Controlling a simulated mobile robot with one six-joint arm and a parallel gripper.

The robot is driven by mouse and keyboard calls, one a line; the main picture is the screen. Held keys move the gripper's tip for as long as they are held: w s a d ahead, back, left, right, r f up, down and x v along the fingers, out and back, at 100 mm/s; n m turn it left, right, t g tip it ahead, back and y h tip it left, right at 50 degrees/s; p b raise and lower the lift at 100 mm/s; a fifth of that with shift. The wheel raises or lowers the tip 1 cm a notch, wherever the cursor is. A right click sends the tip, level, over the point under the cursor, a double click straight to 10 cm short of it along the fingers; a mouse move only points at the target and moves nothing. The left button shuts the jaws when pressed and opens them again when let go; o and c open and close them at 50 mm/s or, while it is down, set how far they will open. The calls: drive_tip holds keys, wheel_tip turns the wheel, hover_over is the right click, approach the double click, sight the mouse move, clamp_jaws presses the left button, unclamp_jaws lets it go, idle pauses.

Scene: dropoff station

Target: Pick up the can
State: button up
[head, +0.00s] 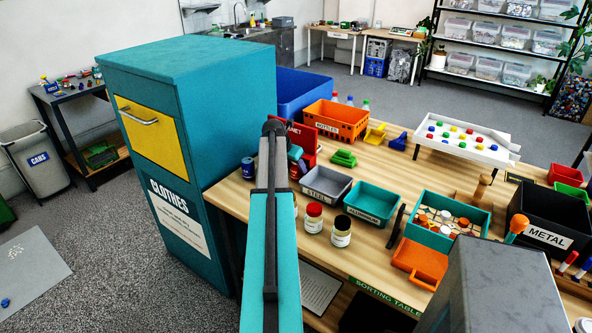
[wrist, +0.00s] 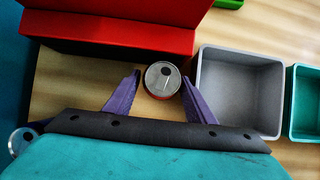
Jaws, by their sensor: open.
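In the wrist view a can (wrist: 162,78) with a silver top and a red side stands on the wooden table. My gripper (wrist: 160,86) is open, its two purple fingers on either side of the can's near part, with visible gaps. The can does not look gripped. In the head view my arm hides most of this spot; a purple finger shows just right of the arm. A second can, blue in the head view (head: 248,168), stands left of the arm; a silver-topped can also shows at the wrist view's lower left (wrist: 22,140).
The red magnet box (wrist: 110,38) stands close behind the can. The grey steel bin (head: 326,186) is close on its right, then the teal aluminum bin (head: 371,204). The tall teal clothes bin (head: 190,90) borders the left. Two jars (head: 314,217) stand in front of the bins.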

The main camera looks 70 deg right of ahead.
drive_tip(key=shift+x, duration=0.85)
drive_tip(key=c, duration=0.8)
